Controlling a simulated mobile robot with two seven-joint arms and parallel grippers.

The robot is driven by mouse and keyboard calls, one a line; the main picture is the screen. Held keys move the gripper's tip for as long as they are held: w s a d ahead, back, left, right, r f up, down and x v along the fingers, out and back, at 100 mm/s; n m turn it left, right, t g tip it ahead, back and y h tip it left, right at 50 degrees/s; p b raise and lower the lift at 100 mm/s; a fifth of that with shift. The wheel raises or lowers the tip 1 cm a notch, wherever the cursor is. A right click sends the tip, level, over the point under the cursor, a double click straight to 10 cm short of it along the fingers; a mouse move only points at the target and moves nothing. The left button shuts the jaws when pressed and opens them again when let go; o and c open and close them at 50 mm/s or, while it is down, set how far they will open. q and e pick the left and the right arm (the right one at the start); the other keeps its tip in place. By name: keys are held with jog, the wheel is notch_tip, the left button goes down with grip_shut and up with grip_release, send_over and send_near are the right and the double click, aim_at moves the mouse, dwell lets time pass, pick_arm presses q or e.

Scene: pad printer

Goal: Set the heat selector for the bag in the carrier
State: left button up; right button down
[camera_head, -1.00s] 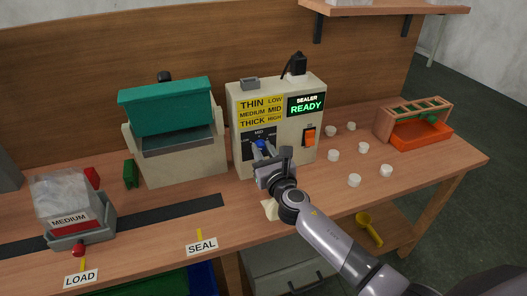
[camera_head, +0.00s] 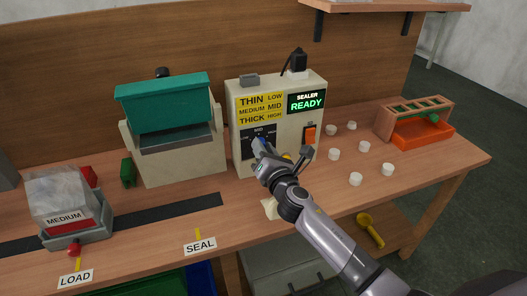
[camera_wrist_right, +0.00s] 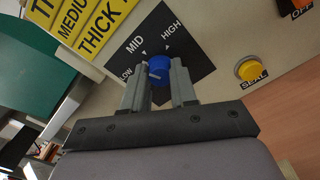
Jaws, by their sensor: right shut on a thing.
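The heat selector is a blue knob (camera_wrist_right: 160,68) on a black dial plate (camera_wrist_right: 185,58) marked LOW, MID and HIGH, on the front of the cream sealer (camera_head: 298,143). My right gripper (camera_wrist_right: 158,88) is shut on the knob, one finger on each side; it also shows in the head view (camera_head: 260,147). A pale mark shows on the knob, but I cannot tell clearly which label it points to. The clear bag (camera_head: 62,192) with a MEDIUM label stands in the grey carrier (camera_head: 88,234) at LOAD. The yellow chart (camera_head: 262,107) pairs MEDIUM with MID. My left gripper is out of view.
The sealer display (camera_head: 306,102) reads READY. An orange switch (camera_head: 309,134) and a yellow SEAL button (camera_wrist_right: 250,71) are right of the dial. A teal-topped machine (camera_head: 165,105) stands left. Several white caps (camera_head: 355,179) lie right, near an orange tray (camera_head: 422,132).

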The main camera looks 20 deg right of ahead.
jog(key=shift+f+m+b, duration=0.1)
jog(key=shift+m+b, duration=0.35)
jog(key=shift+m, duration=1.75)
jog(key=c, duration=0.9)
grip_release()
jog(key=s, duration=0.7)
jog(key=shift+s+d+p, duration=0.1)
jog(key=shift+d+p, duration=0.05)
jog(key=shift+p, duration=0.25)
